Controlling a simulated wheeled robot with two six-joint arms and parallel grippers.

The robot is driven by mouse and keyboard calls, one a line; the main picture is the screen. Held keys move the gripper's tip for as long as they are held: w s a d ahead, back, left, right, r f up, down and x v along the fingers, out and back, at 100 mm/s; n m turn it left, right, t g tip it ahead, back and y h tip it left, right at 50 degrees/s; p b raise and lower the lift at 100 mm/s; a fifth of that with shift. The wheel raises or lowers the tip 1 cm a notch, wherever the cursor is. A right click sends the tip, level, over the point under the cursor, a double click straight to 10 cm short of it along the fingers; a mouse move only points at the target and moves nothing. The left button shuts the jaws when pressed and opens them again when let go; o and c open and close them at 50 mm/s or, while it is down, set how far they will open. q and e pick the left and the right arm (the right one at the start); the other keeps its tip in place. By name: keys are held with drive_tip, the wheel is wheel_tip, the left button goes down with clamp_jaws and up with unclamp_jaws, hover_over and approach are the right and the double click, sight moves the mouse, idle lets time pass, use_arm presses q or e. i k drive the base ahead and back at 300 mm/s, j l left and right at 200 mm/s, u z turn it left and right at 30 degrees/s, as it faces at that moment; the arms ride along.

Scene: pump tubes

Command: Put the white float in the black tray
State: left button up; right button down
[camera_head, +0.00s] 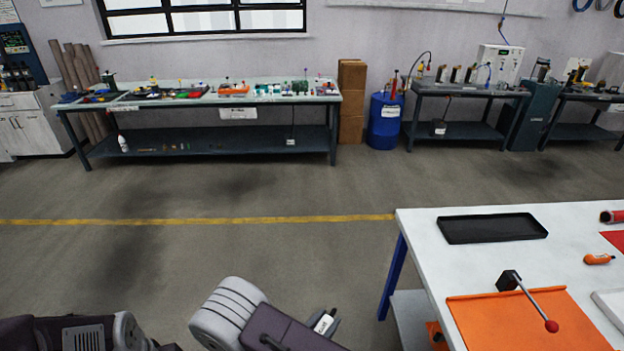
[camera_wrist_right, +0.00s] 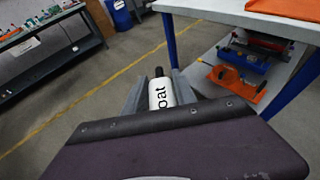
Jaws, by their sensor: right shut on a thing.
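The white float (camera_head: 323,322) is a small white cylinder with dark lettering and a dark tip. It also shows in the right wrist view (camera_wrist_right: 161,95), upright between the two grey fingers. My right gripper (camera_head: 328,320) is shut on it, low at the bottom centre of the head view, left of the table and over the floor. The black tray (camera_head: 492,229) is shallow, rectangular and empty, lying on the white table's far left part. It is up and right of my right gripper. My left arm shows at the bottom left, but its fingers are out of view.
The white table (camera_head: 420,230) has an orange mat (camera_head: 520,320) with a red-knobbed lever (camera_head: 530,300) on it. An orange tool (camera_head: 598,259) lies right of the tray. The table's blue leg (camera_head: 394,275) and lower shelf (camera_wrist_right: 225,75) are near my right gripper. Open floor lies left.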

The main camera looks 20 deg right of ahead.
sight(491, 229)
drive_tip(key=i+z, duration=0.45)
drive_tip(key=i+j+z, duration=0.35)
drive_tip(key=i+z, duration=0.15)
drive_tip(key=i, duration=0.15)
drive_tip(key=i+j+z, duration=0.95)
drive_tip(key=i+l, duration=0.1)
drive_tip(key=l, duration=0.8)
drive_tip(key=i+l, duration=0.15)
drive_tip(key=l, duration=0.3)
